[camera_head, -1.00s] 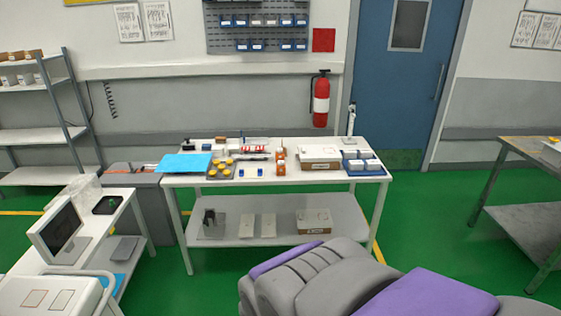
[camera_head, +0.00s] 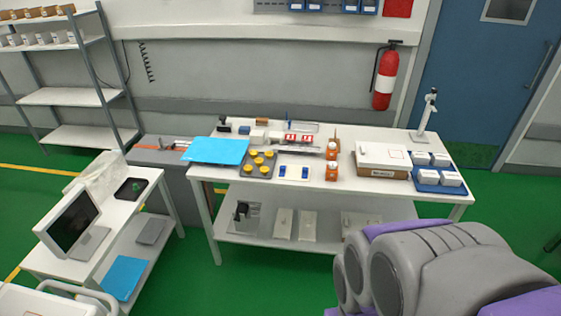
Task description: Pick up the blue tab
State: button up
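Two small blue tabs, a left one (camera_head: 283,170) and a right one (camera_head: 305,171), sit on a small white plate (camera_head: 294,178) near the front edge of the white table (camera_head: 400,198). I cannot tell which one is the blue tab of the task. My own grey and purple arm parts fill the lower right of the view, in front of the table. My gripper is not in view.
A dark tray with yellow knobs (camera_head: 259,163) and a blue sheet (camera_head: 217,151) lie left of the tabs. Orange blocks (camera_head: 332,172), a white box (camera_head: 382,158) and a blue tray (camera_head: 440,185) stand right. A cart with a monitor (camera_head: 70,225) stands at left.

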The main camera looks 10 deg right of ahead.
aim_at(282, 168)
jog(key=i+j, duration=0.5)
jog(key=i, duration=0.15)
jog(key=i+j, duration=0.45)
jog(key=i, duration=0.15)
jog(key=i+j, duration=0.5)
jog(key=i, duration=0.15)
